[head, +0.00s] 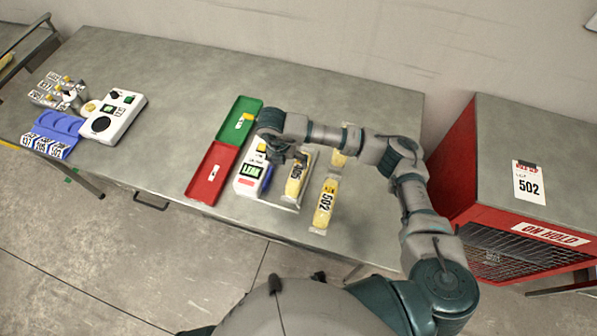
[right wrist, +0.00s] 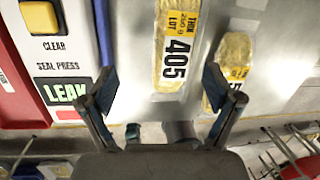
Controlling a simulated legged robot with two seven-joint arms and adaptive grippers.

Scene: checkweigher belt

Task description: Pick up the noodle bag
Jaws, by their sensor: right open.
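A noodle bag labelled 405 (head: 296,178), clear with yellow noodles and an orange label, lies on the plate of the leak tester (head: 250,172). Another bag labelled 502 (head: 325,204) lies on the table to its right. My right gripper (head: 291,157) is open and empty over the tester, beside the far end of bag 405. In the right wrist view, bag 405 (right wrist: 177,45) lies ahead of the spread fingers (right wrist: 160,78), and bag 502 (right wrist: 232,70) shows past the right finger. My left gripper is out of view.
A green tray (head: 236,122) and a red tray (head: 211,174) lie left of the tester. A white scale unit (head: 113,115) and a blue holder with numbered cards (head: 50,139) stand at the far left. A red ON HOLD cage (head: 548,238) stands at right.

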